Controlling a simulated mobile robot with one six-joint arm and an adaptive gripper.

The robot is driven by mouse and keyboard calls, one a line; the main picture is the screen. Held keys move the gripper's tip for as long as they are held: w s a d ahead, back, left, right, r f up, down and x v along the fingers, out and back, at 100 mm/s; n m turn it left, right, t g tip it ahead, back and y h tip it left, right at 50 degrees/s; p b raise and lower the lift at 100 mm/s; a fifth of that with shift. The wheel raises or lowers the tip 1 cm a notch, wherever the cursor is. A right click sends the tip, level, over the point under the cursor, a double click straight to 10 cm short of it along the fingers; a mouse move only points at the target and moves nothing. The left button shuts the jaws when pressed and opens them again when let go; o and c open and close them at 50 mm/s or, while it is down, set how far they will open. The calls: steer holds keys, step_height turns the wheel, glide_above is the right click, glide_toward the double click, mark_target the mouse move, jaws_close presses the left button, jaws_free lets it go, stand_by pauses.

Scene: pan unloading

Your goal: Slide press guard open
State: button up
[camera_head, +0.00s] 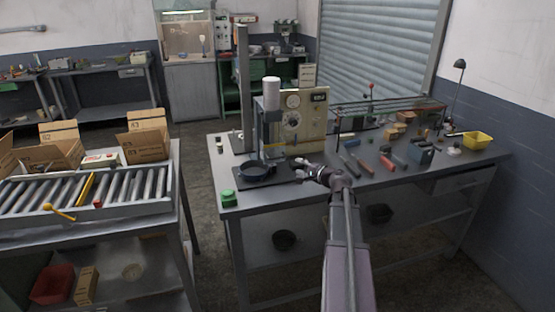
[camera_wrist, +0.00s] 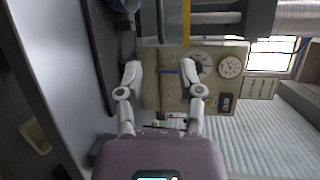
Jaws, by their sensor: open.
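The press (camera_head: 272,90) stands at the near left of the workbench, with a white cylinder on top and a beige gauge panel (camera_head: 305,117) behind it. A pale see-through panel with a yellow edge strip (camera_wrist: 187,22) shows at the top of the wrist view; it looks like the press guard, but its handle is not clear. A dark round pan (camera_head: 254,170) sits on a black plate (camera_head: 270,181) under the press. My gripper (camera_head: 300,171) is open and empty, low at the right of the press. Its spread fingers (camera_wrist: 163,84) face the gauge panel (camera_wrist: 230,85), apart from it.
Hand tools (camera_head: 366,167) and a yellow bin (camera_head: 477,140) lie on the bench to the right. A green button (camera_head: 228,198) is at the front left corner. A roller conveyor (camera_head: 90,190) with open cartons stands left, across a floor gap.

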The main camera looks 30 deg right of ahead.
mark_target(278, 158)
steer(key=b+x, duration=0.2)
steer(key=x, duration=1.1)
steer(key=shift+w+f, duration=0.15)
steer(key=shift+w, duration=0.15)
jaws_close()
